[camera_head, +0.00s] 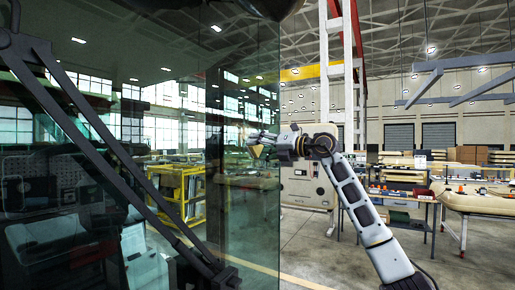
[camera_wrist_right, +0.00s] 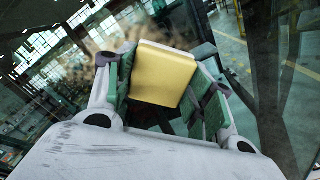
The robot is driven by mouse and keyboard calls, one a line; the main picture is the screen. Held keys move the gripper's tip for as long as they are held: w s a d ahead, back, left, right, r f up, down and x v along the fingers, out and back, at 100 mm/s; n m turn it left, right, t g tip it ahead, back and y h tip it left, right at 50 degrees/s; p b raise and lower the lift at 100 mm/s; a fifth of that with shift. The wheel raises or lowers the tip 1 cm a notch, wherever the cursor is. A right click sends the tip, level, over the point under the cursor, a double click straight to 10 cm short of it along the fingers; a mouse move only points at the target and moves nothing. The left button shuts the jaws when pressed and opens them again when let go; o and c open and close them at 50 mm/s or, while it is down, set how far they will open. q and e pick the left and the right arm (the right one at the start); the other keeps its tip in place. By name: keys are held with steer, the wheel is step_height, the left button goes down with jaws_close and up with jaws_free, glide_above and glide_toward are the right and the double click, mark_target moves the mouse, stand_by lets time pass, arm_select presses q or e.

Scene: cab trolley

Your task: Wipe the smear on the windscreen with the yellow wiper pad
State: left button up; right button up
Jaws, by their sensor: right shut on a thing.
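My right gripper (camera_head: 259,141) reaches in from the right to the windscreen (camera_head: 170,90), near its right edge. It is shut on the yellow wiper pad (camera_head: 257,151). In the right wrist view the pad (camera_wrist_right: 162,75) sits between the green-lined fingers of the gripper (camera_wrist_right: 165,88), its broad yellow face showing. A blurry brown smear (camera_wrist_right: 108,34) shows on the glass beyond the pad, up and to the left; the pad hides part of that area. I cannot tell whether the pad touches the glass. My left gripper is not in view.
A dark wiper arm (camera_head: 120,155) crosses the left half of the windscreen in the head view. A yellow shelf cart (camera_head: 178,195) shows through the glass. Workbenches (camera_head: 400,185) stand at the right, with open floor (camera_head: 320,255) in front.

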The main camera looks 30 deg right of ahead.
steer(key=shift+w+d, duration=0.45)
steer(key=shift+d, duration=0.25)
steer(key=shift+w+d, duration=0.45)
steer(key=shift+d, duration=0.25)
steer(key=shift+w+d, duration=0.4)
steer(key=shift+d, duration=0.3)
steer(key=shift+r, duration=0.15)
steer(key=shift+r, duration=0.7)
steer(key=shift+s+a, duration=0.1)
steer(key=shift+a, duration=0.05)
steer(key=shift+s+a+b, duration=0.3)
steer(key=shift+s+a, duration=0.1)
steer(key=shift+a, duration=0.25)
steer(key=shift+s+a+b, duration=0.25)
steer(key=shift+s+a, duration=0.1)
steer(key=shift+a, duration=0.3)
